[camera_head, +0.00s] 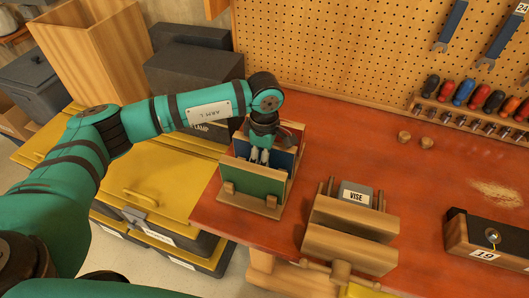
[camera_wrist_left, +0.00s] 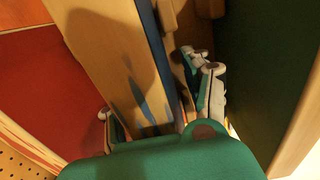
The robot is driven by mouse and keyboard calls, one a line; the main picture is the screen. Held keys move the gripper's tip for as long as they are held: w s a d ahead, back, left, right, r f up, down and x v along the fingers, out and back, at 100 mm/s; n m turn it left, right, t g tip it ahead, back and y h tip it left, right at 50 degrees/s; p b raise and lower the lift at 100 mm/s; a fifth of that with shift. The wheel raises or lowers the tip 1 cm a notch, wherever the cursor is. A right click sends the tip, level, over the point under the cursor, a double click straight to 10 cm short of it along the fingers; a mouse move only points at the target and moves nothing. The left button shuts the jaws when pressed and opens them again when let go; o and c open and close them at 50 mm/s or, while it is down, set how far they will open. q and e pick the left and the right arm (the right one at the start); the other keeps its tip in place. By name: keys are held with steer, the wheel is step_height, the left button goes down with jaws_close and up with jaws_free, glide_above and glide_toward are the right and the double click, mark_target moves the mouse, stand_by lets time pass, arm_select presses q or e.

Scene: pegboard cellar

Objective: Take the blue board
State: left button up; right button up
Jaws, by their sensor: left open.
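The blue board (camera_head: 288,158) stands upright in a wooden rack (camera_head: 262,208) on the bench, between a green board (camera_head: 250,181) in front and a red board (camera_head: 295,128) behind. My left gripper (camera_head: 262,157) points down into the rack at the boards' top edges. In the left wrist view, the gripper (camera_wrist_left: 158,105) is open, with one finger on each side of the wood-coloured board with a blue strip (camera_wrist_left: 152,45). The red board (camera_wrist_left: 50,105) shows to the left and the green board (camera_wrist_left: 262,70) to the right. Whether the fingers touch the board cannot be told.
A wooden vise (camera_head: 350,230) stands right of the rack. A box labelled 19 (camera_head: 485,243) sits farther right. Yellow-lidded bins (camera_head: 165,195) stand left.

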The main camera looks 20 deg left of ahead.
arm_select(q)
jaws_close()
steer(key=shift+r, duration=0.1)
stand_by(0.3)
